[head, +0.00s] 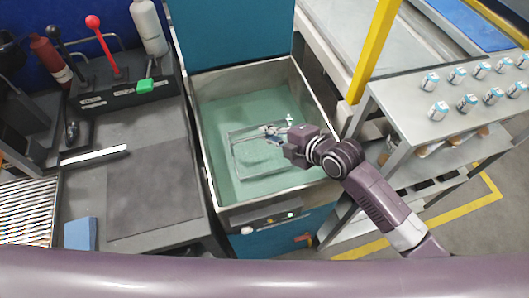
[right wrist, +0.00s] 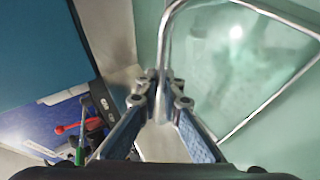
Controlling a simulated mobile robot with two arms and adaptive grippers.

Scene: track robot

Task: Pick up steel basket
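The steel basket (head: 233,155) is a thin wire frame in the greenish liquid of the open tank (head: 204,140). My right gripper (head: 270,131) reaches over the tank from the right, at the basket's upper right part. In the right wrist view, the right gripper (right wrist: 160,85) has its fingertips closed in on a bright steel bar of the basket (right wrist: 163,45), which runs between them. The rest of the frame spreads to the right there. The basket's lower part is blurred by the liquid. My left gripper is not in view.
A grey bench (head: 150,185) with a control lever box (head: 125,88) stands left of the tank. A metal table (head: 420,95) with several small cans stands at right, beside a yellow post (head: 372,50). A blue panel (head: 230,35) rises behind the tank.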

